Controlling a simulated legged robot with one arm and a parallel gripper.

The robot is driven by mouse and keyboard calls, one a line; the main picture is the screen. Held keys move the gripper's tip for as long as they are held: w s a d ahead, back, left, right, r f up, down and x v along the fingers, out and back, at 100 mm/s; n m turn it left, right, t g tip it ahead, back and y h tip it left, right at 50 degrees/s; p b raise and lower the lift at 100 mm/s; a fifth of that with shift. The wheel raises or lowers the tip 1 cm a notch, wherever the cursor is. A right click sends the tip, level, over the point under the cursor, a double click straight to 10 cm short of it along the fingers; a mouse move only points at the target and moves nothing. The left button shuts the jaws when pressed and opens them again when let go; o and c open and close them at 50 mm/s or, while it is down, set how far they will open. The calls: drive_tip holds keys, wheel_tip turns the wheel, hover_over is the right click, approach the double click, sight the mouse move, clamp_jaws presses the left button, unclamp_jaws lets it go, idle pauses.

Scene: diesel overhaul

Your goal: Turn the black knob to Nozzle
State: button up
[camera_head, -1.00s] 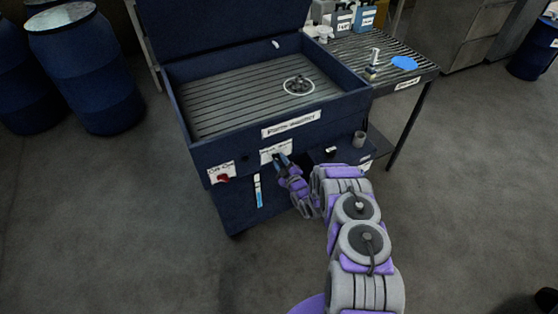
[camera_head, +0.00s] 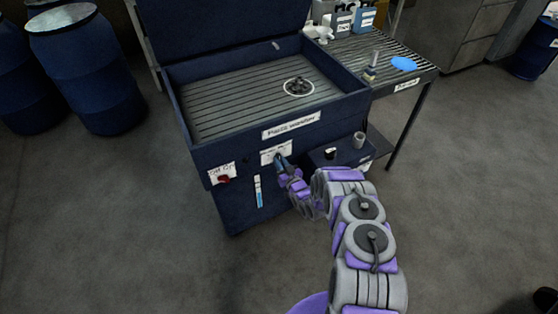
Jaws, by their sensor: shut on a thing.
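The dark blue parts washer (camera_head: 205,163) stands ahead of me with its lid up. On its front panel is a white label plate (camera_head: 269,156); its writing is too small to read. My gripper (camera_head: 280,160) is at this plate, shut on the black knob, which the fingers mostly hide. I cannot tell which way the knob points. My purple and grey arm reaches up to it from the lower right.
A red switch (camera_head: 223,180) sits on a white plate to the left. A white and blue strip (camera_head: 258,191) hangs below. A small shelf with a grey cup (camera_head: 359,140) juts out at right. A slatted table (camera_head: 398,65) adjoins the washer. Blue drums (camera_head: 88,80) stand far left.

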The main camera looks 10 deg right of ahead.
drive_tip(key=m+p, duration=0.1)
drive_tip(key=m, duration=0.6)
drive_tip(key=shift+a, duration=0.2)
drive_tip(key=o, duration=1.5)
drive_tip(key=shift+d, duration=0.15)
drive_tip(key=shift+s, duration=0.15)
drive_tip(key=v, duration=0.6)
drive_tip(key=shift+s+d, duration=0.1)
drive_tip(key=shift+s, duration=0.25)
